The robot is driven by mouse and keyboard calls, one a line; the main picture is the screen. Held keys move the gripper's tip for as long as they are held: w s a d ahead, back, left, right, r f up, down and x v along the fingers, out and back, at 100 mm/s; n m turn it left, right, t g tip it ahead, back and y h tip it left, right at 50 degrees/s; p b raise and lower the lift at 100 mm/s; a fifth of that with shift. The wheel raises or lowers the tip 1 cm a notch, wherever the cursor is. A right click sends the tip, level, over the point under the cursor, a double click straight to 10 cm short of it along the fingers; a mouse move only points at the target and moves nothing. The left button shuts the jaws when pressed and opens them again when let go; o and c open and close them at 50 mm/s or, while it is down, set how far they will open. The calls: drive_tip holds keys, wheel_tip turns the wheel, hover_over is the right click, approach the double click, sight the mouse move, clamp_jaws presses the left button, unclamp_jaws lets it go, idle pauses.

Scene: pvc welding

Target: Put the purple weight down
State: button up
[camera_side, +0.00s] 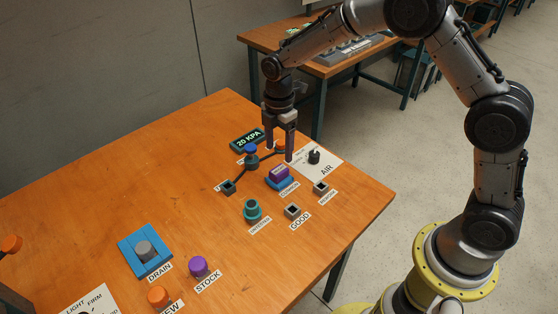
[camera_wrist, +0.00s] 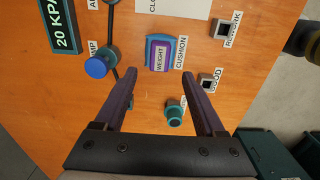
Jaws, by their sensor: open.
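The purple weight (camera_side: 279,171), a block with a "WEIGHT" label, rests on the blue pad (camera_side: 279,184) marked CUSHION. In the wrist view the weight (camera_wrist: 161,58) sits within the pad's blue rim (camera_wrist: 149,54). My gripper (camera_side: 279,154) is open, with its fingers pointing down just behind and above the weight in the side view. In the wrist view the open fingers (camera_wrist: 160,78) are spread wide, with nothing between them. The weight stands apart from both fingers.
A blue knob (camera_side: 251,150) and a "20 KPA" display (camera_side: 247,139) are left of my gripper. A black dial (camera_side: 314,157) on the AIR plate is at right. Square sockets (camera_side: 292,211) and a teal fitting (camera_side: 252,210) stand in front.

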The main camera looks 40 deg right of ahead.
drive_tip(key=s+d+r+m+t, duration=0.35)
drive_tip(key=s+r+m, duration=0.55)
drive_tip(key=s+r, duration=0.75)
drive_tip(key=s+d+r+m+t, duration=0.1)
drive_tip(key=s+d+m+t, duration=0.1)
drive_tip(key=s+m, duration=0.7)
drive_tip(key=s, duration=0.4)
